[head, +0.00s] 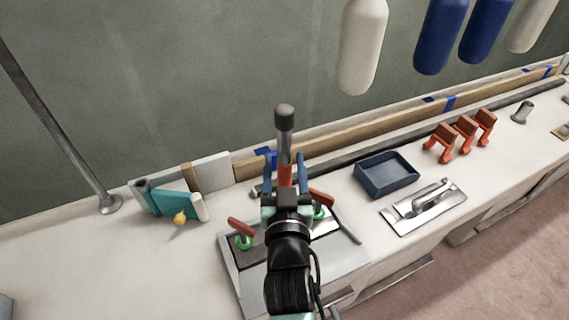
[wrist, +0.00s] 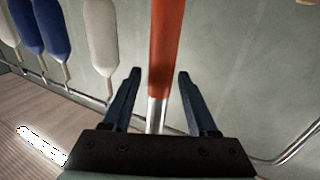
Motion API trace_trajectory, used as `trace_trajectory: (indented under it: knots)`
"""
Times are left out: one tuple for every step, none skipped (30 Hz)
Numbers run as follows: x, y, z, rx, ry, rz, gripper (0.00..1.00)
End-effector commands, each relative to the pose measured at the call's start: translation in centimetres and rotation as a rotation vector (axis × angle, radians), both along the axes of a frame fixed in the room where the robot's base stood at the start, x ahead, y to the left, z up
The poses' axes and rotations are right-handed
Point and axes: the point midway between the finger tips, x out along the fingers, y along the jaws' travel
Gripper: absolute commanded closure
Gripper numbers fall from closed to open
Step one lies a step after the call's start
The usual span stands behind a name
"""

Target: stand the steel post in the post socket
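A steel post (head: 285,145) with a dark upper end and an orange-red band stands roughly upright in front of my gripper in the head view. My gripper (head: 285,165) has one blue finger on each side of the orange band. In the wrist view the post's orange-red part (wrist: 166,45) and bright steel part pass between the fingers (wrist: 157,80), with gaps beside them, so the gripper looks open around the post. The post's lower end is hidden behind my gripper. A short grey cylinder (head: 522,112) at the far right may be the post socket; I cannot tell.
A light tray (head: 228,262) with red-handled, green-ringed items lies below my gripper. A blue-grey bin (head: 386,175), a trowel (head: 422,206) and orange clamps (head: 465,136) lie to the right. A fixed pole (head: 75,150) and teal item (head: 172,203) are left. White and blue fenders hang behind.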

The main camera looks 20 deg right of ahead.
Motion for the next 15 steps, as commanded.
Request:
trace_trajectory:
  knots:
    - [0.0,0.0,0.0,0.000,0.001,0.000,0.33]
    - [0.0,0.0,0.0,0.000,0.001,0.000,0.33]
    - [0.0,0.0,-0.1,0.001,0.002,0.000,0.33]
    - [0.0,0.0,-0.1,0.001,0.002,0.000,0.33]
    - [0.0,0.0,-0.1,0.001,0.002,0.000,0.33]
    - [0.0,0.0,-0.1,0.001,0.002,0.000,0.33]
    - [0.0,0.0,-0.1,0.001,0.002,0.000,0.33]
    - [0.0,0.0,-0.3,0.002,0.007,0.000,0.33]
    - [-0.1,0.0,-0.3,0.002,0.007,0.000,0.33]
    - [-0.1,0.0,-0.3,0.002,0.007,0.000,0.33]
    - [-0.2,0.1,-0.3,0.002,0.007,0.000,0.33]
    - [-0.4,0.2,-0.3,0.003,0.006,0.000,0.33]
    - [-0.6,0.3,-0.3,0.003,0.006,0.000,0.33]
    - [-0.9,0.4,-0.3,0.003,0.005,0.000,0.33]
    - [-1.4,0.5,-0.3,0.003,0.005,0.000,0.33]
